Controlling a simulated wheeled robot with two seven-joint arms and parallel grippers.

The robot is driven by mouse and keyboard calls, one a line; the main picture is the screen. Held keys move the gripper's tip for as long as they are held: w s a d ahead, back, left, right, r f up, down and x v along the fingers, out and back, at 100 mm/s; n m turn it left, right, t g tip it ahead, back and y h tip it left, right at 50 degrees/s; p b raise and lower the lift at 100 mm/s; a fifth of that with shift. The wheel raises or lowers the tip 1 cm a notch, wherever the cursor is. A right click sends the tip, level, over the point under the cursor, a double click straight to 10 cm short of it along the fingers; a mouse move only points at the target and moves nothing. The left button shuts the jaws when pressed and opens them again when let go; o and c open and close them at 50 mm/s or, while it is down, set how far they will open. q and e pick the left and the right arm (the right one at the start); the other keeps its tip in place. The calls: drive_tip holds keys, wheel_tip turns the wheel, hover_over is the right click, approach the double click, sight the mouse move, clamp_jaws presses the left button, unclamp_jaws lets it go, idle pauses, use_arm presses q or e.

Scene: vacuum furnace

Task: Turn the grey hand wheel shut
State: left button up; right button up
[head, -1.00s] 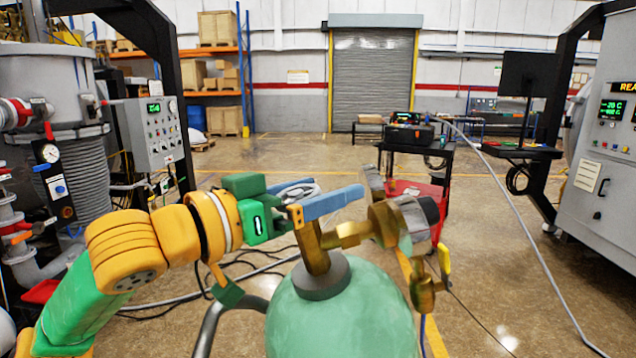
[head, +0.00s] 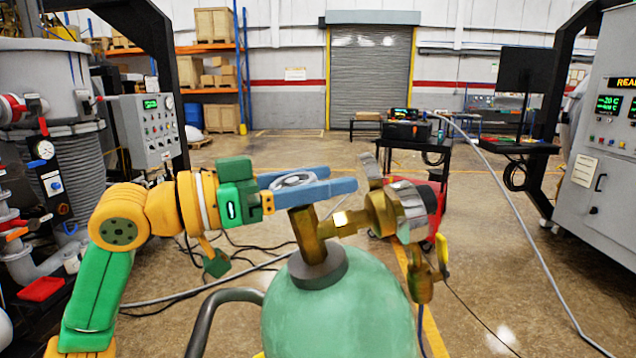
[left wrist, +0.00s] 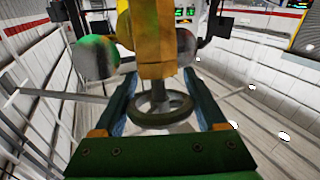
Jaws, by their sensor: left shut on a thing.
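The grey hand wheel (head: 293,180) sits on top of the brass valve (head: 312,232) of a green gas cylinder (head: 338,312). My left gripper (head: 336,178) reaches in from the left at wheel height, its two blue fingers on either side of the wheel. It is shut on the wheel. In the left wrist view the wheel (left wrist: 162,110) is a dark ring between the two fingers, with the brass valve body (left wrist: 152,45) beyond it. The near finger hides part of the wheel in the head view. My right gripper is not in view.
A regulator (head: 400,208) with a yellow-handled outlet sticks out right of the valve. A curved grey rail (head: 215,312) is left of the cylinder. A vacuum chamber (head: 45,90) stands left and a control cabinet (head: 612,170) right. Cables cross the floor behind.

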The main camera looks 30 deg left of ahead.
use_arm(q)
drive_tip(key=m+g+h, duration=0.1)
drive_tip(key=m+h, duration=0.1)
drive_tip(key=shift+s+d+r+g+h+p, duration=0.2)
drive_tip(key=shift+r+g+h+p, duration=0.1)
drive_tip(key=shift+g+p, duration=0.1)
drive_tip(key=m+g+h, duration=0.1)
drive_tip(key=m+g+h+p, duration=0.1)
drive_tip(key=m+g, duration=0.1)
drive_tip(key=shift+s+d+m+h+p, duration=0.25)
drive_tip(key=shift+m+h+p, duration=0.05)
drive_tip(key=shift+h+p, duration=0.1)
drive_tip(key=m+g+h+p, duration=0.1)
drive_tip(key=g, duration=0.1)
drive_tip(key=m+g+p, duration=0.1)
drive_tip(key=m+g, duration=0.1)
drive_tip(key=shift+s+d+h, duration=0.2)
drive_tip(key=shift+s+h, duration=0.15)
drive_tip(key=shift+h, duration=0.05)
drive_tip(key=shift+s+f+m+g+h+p, duration=0.15)
drive_tip(key=shift+m+g+p, duration=0.15)
drive_tip(key=shift+m+g, duration=0.2)
drive_tip(key=shift+s+m+g+h+p, duration=0.15)
drive_tip(key=shift+m+g+p, duration=0.1)
drive_tip(key=shift+m+g, duration=0.25)
drive_tip(key=shift+d, duration=0.1)
